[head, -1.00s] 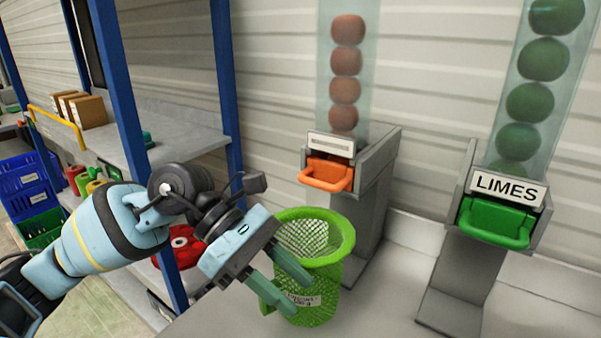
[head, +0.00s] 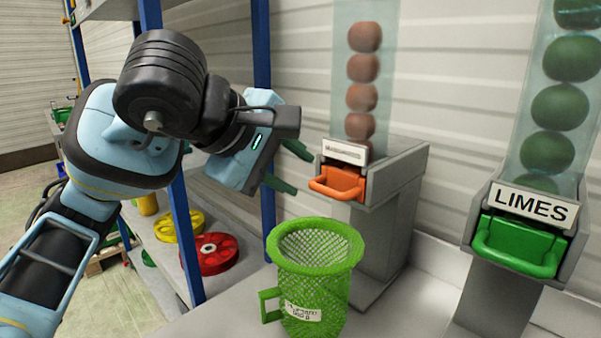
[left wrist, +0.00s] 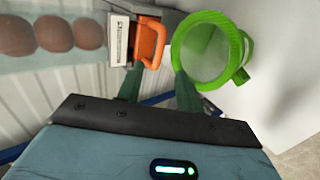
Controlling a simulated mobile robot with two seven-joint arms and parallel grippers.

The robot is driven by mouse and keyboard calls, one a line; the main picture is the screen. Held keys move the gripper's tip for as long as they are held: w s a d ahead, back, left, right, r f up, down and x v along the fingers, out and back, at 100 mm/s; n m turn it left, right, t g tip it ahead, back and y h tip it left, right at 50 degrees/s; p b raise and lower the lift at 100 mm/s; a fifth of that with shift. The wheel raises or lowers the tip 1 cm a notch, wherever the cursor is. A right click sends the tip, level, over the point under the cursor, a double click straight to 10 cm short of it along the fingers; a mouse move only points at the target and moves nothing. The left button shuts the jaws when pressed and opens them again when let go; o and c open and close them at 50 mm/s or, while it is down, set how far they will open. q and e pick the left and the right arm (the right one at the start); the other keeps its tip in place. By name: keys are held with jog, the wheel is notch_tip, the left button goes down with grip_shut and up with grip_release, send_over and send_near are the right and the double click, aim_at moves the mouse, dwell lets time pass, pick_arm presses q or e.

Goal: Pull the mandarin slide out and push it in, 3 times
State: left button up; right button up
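The mandarin slide (head: 341,182) is an orange drawer with a loop handle, in a grey dispenser under a clear tube of orange fruit (head: 362,95). In the left wrist view the orange slide (left wrist: 149,42) is just beyond the fingertips. My left gripper (head: 296,168) is open and empty, just left of the slide handle and apart from it. Its two green fingers (left wrist: 157,80) are spread in the left wrist view. The slide looks mostly in, with its handle sticking out in front. My right gripper is not in view.
A green mesh basket (head: 312,265) stands below and in front of the mandarin dispenser. A lime dispenser with a green slide (head: 519,245) stands to the right. A blue shelf post (head: 186,240) and red wheel (head: 217,254) are at the left.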

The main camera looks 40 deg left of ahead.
aim_at(323, 190)
pick_arm(q)
jog(key=shift+a, duration=0.1)
jog(key=b+x, duration=0.3)
jog(key=x, duration=0.5)
jog(key=shift+w+f+b, duration=0.2)
jog(key=shift+f+b, duration=0.05)
jog(key=shift+b, duration=0.1)
jog(key=shift+w+f, duration=0.3)
jog(key=shift+w, duration=0.25)
jog(key=shift+c, duration=0.5)
